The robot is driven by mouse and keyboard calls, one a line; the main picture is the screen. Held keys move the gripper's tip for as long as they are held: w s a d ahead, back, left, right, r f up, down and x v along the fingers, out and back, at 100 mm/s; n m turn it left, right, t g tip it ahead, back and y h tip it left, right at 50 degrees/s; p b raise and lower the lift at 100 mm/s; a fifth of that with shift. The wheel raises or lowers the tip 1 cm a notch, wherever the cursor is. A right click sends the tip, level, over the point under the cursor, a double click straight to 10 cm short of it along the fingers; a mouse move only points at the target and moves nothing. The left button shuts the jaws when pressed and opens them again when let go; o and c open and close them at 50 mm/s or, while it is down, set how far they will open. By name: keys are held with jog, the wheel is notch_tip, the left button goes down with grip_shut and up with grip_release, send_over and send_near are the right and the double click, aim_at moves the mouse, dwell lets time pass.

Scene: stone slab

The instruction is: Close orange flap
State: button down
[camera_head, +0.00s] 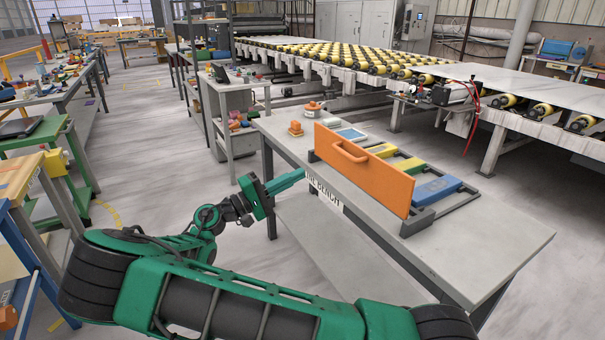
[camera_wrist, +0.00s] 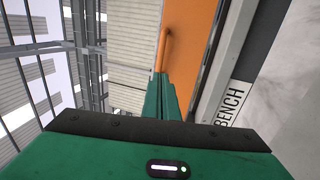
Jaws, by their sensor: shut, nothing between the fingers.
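The orange flap (camera_head: 360,170) is a flat panel with a bar handle (camera_head: 342,150) on its front face. It stands upright along the near side of a dark frame on the grey bench. In the wrist view the orange flap (camera_wrist: 198,50) fills the upper middle, with its handle (camera_wrist: 163,48) just beyond my fingers. My gripper (camera_head: 303,173) is green, shut and empty, left of the flap at about the bench's near edge. In the wrist view my gripper (camera_wrist: 161,78) points toward the handle; whether its tips touch it I cannot tell.
An orange item (camera_head: 295,128) and an orange-topped container (camera_head: 312,108) stand at the bench's far end. The bench's (camera_head: 490,240) near right part is clear.

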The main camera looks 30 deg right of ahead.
jog(key=x, duration=1.2)
jog(key=shift+d, duration=0.25)
jog(key=shift+w+r, duration=0.1)
